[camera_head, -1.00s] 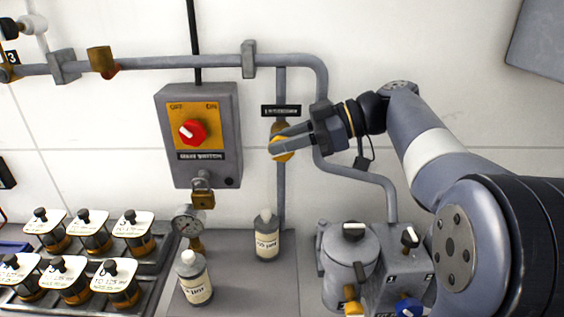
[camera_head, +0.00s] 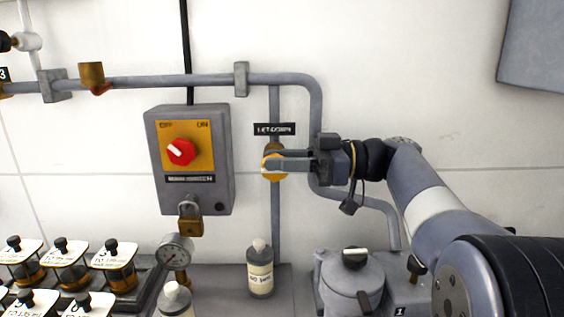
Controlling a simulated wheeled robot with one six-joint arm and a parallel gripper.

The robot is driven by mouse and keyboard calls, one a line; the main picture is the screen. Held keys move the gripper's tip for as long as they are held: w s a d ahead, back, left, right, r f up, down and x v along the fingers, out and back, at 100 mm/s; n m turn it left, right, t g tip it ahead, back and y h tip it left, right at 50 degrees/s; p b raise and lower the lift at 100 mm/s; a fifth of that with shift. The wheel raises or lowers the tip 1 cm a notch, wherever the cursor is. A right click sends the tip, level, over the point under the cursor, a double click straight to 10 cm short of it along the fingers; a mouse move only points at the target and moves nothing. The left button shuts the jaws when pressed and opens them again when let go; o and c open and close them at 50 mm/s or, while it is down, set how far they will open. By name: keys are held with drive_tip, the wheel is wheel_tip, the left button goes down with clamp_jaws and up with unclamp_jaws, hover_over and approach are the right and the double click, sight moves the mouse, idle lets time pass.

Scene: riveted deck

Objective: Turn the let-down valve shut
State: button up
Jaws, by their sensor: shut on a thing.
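The let-down valve has a yellow round handle (camera_head: 268,168) on a vertical grey pipe, below a black label reading LET-DOWN (camera_head: 274,129). My gripper (camera_head: 285,163) reaches in from the right, roughly level, with its fingers shut on the yellow handle. The fingers cover part of the handle, so its exact turn angle is hard to tell. A brass-coloured valve body (camera_head: 275,144) shows just above the fingers.
A grey switch box (camera_head: 224,150) with a red knob (camera_head: 181,152) and a padlock (camera_head: 190,222) hangs left of the valve. A gauge (camera_head: 175,252), a bottle (camera_head: 260,272) and a lidded pot (camera_head: 354,280) stand below. Lidded jars (camera_head: 66,268) fill the lower left.

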drive_tip(key=o, duration=1)
drive_tip(key=d, duration=1)
drive_tip(key=shift+s+d+f, duration=0.1)
drive_tip(key=shift+s+d, duration=0.1)
drive_tip(key=shift+d, duration=0.2)
drive_tip(key=shift+a, duration=0.1)
drive_tip(key=a, duration=1)
drive_tip(key=shift+w+a, duration=0.2)
drive_tip(key=shift+a, duration=0.15)
drive_tip(key=shift+d, duration=0.15)
